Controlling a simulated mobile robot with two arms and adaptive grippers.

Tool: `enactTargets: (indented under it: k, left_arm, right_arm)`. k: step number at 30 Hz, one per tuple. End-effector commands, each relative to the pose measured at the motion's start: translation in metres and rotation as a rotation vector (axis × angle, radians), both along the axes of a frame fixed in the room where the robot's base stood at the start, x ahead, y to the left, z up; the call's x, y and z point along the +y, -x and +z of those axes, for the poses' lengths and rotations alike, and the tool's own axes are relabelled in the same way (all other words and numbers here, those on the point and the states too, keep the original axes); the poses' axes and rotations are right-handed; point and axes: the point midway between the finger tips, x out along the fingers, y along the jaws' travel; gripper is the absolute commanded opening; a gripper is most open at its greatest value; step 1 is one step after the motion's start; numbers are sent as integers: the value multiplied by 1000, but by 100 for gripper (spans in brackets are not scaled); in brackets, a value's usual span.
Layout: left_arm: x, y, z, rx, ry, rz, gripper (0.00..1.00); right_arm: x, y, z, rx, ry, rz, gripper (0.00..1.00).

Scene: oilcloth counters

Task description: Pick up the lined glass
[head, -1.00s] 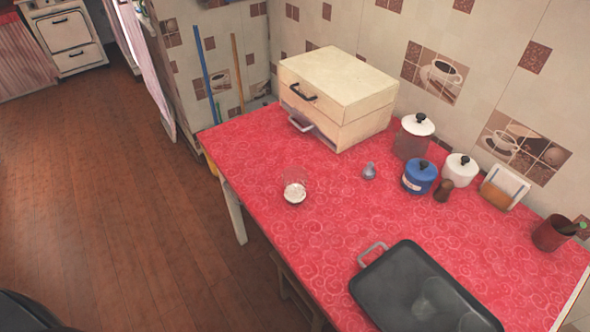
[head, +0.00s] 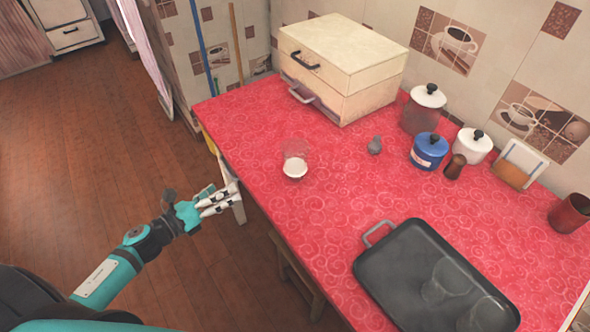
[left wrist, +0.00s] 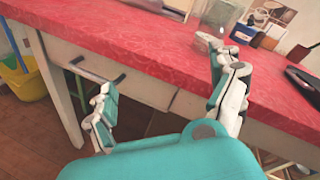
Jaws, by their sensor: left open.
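A clear glass (head: 295,160) with a whitish bottom stands upright on the red table (head: 290,215), near its left edge. It also shows in the left wrist view (left wrist: 214,17), at the top. Lines on it are too faint to make out. Two more clear glasses, one of them (head: 447,275), are in the dark tray (head: 385,275); their markings cannot be told either. My left gripper (head: 229,198) is open and empty, beside the table's left edge, left of and nearer than the standing glass, not touching it. My right gripper is not in view.
A cream box (head: 345,70) with handles stands at the back. A small grey item (head: 375,146), a white-lidded canister (head: 422,110), a blue pot (head: 428,152) and a brown shaker (head: 455,167) stand right of the glass. The cloth around the glass is clear.

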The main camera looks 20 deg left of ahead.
Motion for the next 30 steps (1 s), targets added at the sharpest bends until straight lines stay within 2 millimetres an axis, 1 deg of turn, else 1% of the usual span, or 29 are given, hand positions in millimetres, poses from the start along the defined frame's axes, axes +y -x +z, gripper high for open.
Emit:
enactTargets:
  k: [1,3,6,8,11,21,24,27,30]
  left_arm:
    - [-16,0,26,-106,-133,-98,93]
    - [-34,4,54,-225,-281,-199,93]
    - [-49,9,76,-329,-405,-279,93]
    - [-55,9,83,-359,-439,-301,93]
    - [-64,0,87,-373,-451,-308,93]
    - [-107,-58,85,-369,-445,-303,93]
    - [-118,-72,83,-369,-445,-303,93]
    - [-126,-81,81,-367,-444,-303,93]
    - [-129,-85,79,-366,-446,-304,93]
  right_arm:
    - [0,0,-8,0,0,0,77]
    - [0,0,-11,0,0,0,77]
    - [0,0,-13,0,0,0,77]
    - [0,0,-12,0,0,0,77]
    - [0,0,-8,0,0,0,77]
    - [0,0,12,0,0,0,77]
    - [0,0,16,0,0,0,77]
    - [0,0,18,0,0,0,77]
    - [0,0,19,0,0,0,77]
